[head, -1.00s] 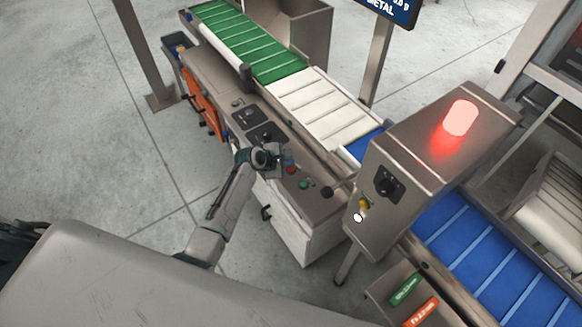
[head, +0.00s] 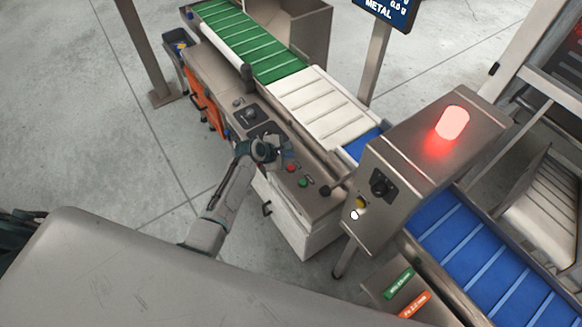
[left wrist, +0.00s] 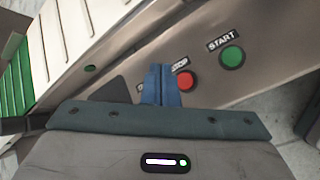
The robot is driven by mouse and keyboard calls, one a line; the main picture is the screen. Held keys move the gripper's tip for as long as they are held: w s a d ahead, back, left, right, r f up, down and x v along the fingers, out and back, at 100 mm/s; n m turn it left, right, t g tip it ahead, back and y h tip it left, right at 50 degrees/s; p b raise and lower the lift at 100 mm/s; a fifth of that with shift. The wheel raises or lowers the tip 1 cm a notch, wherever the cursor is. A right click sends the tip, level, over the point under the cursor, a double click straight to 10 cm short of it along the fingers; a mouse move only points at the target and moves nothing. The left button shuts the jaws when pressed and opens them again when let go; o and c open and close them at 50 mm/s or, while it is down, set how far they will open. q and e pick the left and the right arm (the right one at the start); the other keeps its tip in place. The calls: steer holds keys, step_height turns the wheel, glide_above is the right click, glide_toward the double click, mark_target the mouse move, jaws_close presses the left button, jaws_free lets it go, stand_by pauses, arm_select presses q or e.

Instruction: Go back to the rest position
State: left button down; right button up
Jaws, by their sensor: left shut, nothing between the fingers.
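My left gripper (head: 279,148) is over the control panel of the weigher, near its red and green buttons. In the left wrist view its blue fingers (left wrist: 161,86) are together with nothing between them. They cover part of the panel just left of the red STOP button (left wrist: 185,80). The green START button (left wrist: 232,57) is further right. Whether the fingertips touch the panel cannot be told. My right gripper is not in view.
A conveyor with green (head: 250,40), white (head: 322,108) and blue belts runs behind the panel. A metal detector box (head: 425,165) with a lit red lamp (head: 453,122) stands to the right. Open floor lies left.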

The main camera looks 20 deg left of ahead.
arm_select(q)
steer(key=shift+s, duration=0.1)
steer(key=s+a+r+m+g+y, duration=0.15)
steer(key=s+r+m, duration=0.45)
steer(key=s, duration=0.7)
steer(key=s+a+r+m+g+y, duration=0.1)
steer(key=s+a+r+m+y, duration=0.15)
steer(key=s+m, duration=0.8)
steer(key=s+a+r+m+g+y, duration=0.25)
steer(key=s+r+m, duration=0.3)
steer(key=s, duration=0.95)
steer(key=a+f+b, duration=0.2)
steer(key=f, duration=1.6)
steer(key=a+f+b, duration=0.2)
steer(key=f+b, duration=0.1)
steer(key=f, duration=1.6)
steer(key=s+f+n+g+b, duration=0.1)
steer(key=s+f+b, duration=0.2)
steer(key=s+f, duration=1.5)
step_height(320, 180, down, 2)
steer(key=shift+s+a+f+g+h, duration=0.25)
steer(key=shift+s+a+g+h, duration=0.1)
steer(key=shift+s+h, duration=0.1)
